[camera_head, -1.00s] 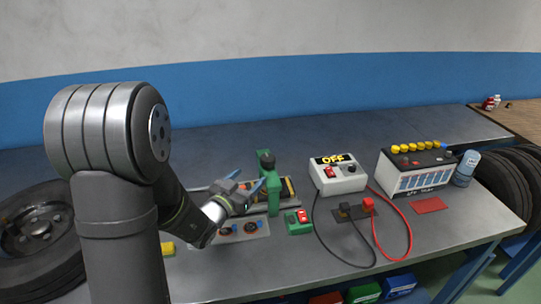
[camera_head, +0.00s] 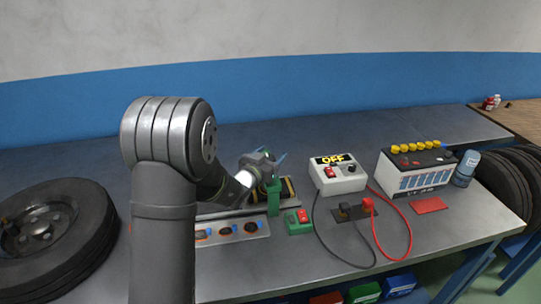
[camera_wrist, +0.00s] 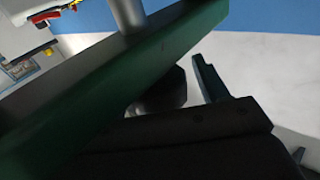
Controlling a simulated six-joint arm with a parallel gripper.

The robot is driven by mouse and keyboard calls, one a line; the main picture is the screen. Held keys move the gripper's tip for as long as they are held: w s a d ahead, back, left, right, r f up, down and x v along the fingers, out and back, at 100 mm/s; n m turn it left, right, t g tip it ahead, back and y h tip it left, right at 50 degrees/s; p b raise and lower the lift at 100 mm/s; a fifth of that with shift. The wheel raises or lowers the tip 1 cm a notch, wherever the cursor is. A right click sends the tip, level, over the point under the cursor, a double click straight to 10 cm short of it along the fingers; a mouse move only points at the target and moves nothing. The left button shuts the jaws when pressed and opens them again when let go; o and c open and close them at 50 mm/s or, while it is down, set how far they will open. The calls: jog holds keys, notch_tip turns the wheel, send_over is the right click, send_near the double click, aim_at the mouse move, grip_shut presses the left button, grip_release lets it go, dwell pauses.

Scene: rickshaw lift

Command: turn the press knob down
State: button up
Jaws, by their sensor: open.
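The green press (camera_head: 274,197) stands on the bench in the head view, with my gripper (camera_head: 272,160) right at its top. My gripper is open. The press's knob is hidden behind my gripper in the head view. In the wrist view a dark, blunt shape that looks like the black knob (camera_wrist: 162,92) shows close to a finger, beside a large green beam of the press (camera_wrist: 110,75). I cannot tell whether the fingers touch the knob.
A small green box with a red switch (camera_head: 299,222) sits right of the press. Further right are a grey control box reading OFF (camera_head: 338,175), red and black cables, and a battery (camera_head: 417,170). A tire (camera_head: 55,240) lies at left.

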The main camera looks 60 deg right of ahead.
jog(key=c, duration=1)
jog(key=shift+g, duration=0.3)
jog(key=m+g, duration=0.2)
jog(key=g, duration=0.1)
jog(key=m+g+y, duration=0.1)
jog(key=m+g, duration=0.1)
jog(key=g, duration=0.1)
jog(key=m+g+y, duration=0.1)
jog(key=m+g, duration=0.1)
jog(key=shift+s+a+g, duration=0.1)
jog(key=shift+s+g, duration=0.3)
jog(key=m+g+y, duration=0.2)
jog(key=g, duration=0.1)
jog(key=m+g+y, duration=0.1)
jog(key=shift+s+a+m, duration=0.15)
jog(key=shift+s+m, duration=0.1)
jog(key=shift+m, duration=0.05)
jog(key=shift+s+a+m+g+y, duration=0.1)
jog(key=shift+m+g+y, duration=0.7)
jog(key=shift+y, duration=0.15)
jog(key=shift+s+a+m+g+y, duration=0.1)
jog(key=shift+m+g+y, duration=0.65)
jog(key=shift+y, duration=0.2)
jog(key=shift+g, duration=0.25)
